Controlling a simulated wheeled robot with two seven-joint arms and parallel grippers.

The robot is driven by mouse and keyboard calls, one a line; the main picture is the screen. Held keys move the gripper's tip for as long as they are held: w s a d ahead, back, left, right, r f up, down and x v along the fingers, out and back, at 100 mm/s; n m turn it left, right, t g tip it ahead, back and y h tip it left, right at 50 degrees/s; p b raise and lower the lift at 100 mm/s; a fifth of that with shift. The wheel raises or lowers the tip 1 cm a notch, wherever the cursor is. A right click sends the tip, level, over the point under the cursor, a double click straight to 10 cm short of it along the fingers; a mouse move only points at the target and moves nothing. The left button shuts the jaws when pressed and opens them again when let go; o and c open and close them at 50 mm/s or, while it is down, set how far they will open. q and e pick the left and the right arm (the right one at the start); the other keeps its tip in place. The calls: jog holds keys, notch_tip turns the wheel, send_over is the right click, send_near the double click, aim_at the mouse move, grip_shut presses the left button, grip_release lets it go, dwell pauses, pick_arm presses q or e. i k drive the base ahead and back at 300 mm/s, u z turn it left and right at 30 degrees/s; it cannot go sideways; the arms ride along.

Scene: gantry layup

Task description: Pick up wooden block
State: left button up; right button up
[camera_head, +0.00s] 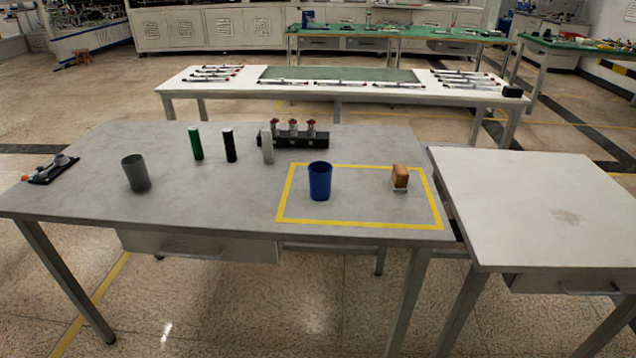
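The wooden block (400,176) is small and brown. It stands at the right end of the grey table (230,210), inside a yellow taped rectangle (360,224). A small pale patch or piece shows at its lower front edge; I cannot tell what it is. The block is apart from the blue cup to its left. Neither of my grippers is in view.
A blue cup (320,182) stands left of the block. A grey cup (136,173), green (195,144), black (229,146) and white (267,146) cylinders, and a black valve rack (293,136) stand farther left. A bare white table (540,200) adjoins on the right.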

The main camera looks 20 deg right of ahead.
aim_at(400, 177)
jog(key=z, duration=1.45)
